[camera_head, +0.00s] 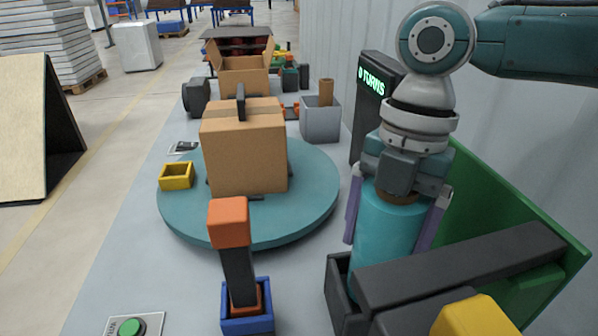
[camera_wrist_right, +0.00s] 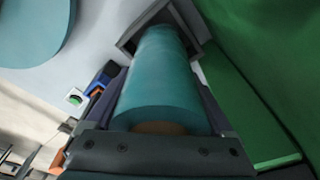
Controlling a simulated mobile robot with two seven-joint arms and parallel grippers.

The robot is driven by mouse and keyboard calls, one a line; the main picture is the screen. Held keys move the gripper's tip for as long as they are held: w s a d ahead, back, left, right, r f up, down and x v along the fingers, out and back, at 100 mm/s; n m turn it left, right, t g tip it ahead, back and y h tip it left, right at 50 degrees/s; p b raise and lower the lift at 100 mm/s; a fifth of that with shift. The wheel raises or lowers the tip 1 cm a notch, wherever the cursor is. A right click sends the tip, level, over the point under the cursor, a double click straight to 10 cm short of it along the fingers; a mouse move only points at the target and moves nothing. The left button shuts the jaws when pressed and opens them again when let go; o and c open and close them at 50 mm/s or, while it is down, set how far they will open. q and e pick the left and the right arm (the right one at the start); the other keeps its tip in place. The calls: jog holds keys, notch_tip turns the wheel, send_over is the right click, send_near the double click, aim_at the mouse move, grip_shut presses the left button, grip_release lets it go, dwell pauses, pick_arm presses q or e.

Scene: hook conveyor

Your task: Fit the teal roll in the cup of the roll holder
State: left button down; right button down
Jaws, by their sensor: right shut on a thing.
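The teal roll (camera_head: 384,250) stands upright below my right gripper (camera_head: 392,228), whose two fingers close on its sides near its top. In the right wrist view the roll (camera_wrist_right: 160,90) runs from between the fingers of my right gripper (camera_wrist_right: 162,98) towards a dark square cup (camera_wrist_right: 192,22). The roll's far end is within the outline of the cup's opening. In the head view the roll's lower end is behind the wall of the dark cup (camera_head: 337,292) and a dark bar. How deep it sits cannot be told. My left gripper is not in view.
A dark bar (camera_head: 460,265) and a green panel (camera_head: 500,205) stand right of the roll. A teal turntable (camera_head: 315,190) carries a cardboard box (camera_head: 245,155). An orange-topped black handle (camera_head: 235,250) stands in a blue holder (camera_head: 247,318). A green button (camera_head: 131,327) is at front left.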

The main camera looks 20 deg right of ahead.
jog(key=shift+f+b, duration=0.5)
jog(key=shift+f, duration=0.3)
jog(key=shift+c, duration=0.5)
grip_release()
jog(key=shift+o, duration=0.5)
jog(key=shift+r, duration=0.1)
